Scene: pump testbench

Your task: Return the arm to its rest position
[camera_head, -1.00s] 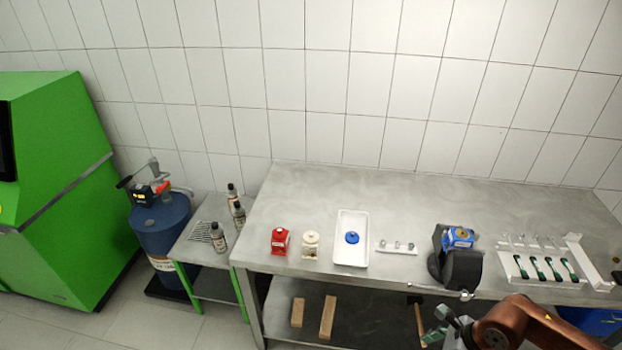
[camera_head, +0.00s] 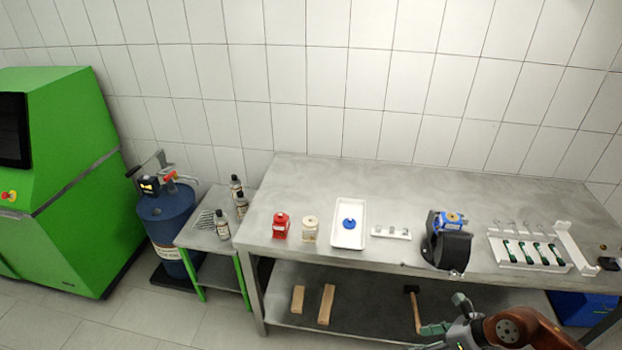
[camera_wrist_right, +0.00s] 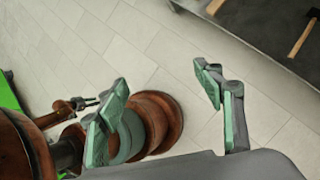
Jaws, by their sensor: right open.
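My right arm comes in at the lower right of the head view. Its gripper (camera_head: 446,334) is in front of the table's lower shelf, below the tabletop. In the right wrist view the right gripper (camera_wrist_right: 160,105) shows two green fingers spread wide apart with nothing between them. Behind them are the tiled floor and brown and grey parts of my own body. My left gripper is not in the head view.
The steel table (camera_head: 290,185) carries a red container (camera_head: 281,226), a white tray (camera_head: 350,238), a black-and-blue pump (camera_head: 449,240) and a rack of green-handled tools (camera_head: 530,256). A hammer (camera_head: 415,308) and wooden blocks (camera_head: 326,304) lie on the lower shelf. The floor in front is open.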

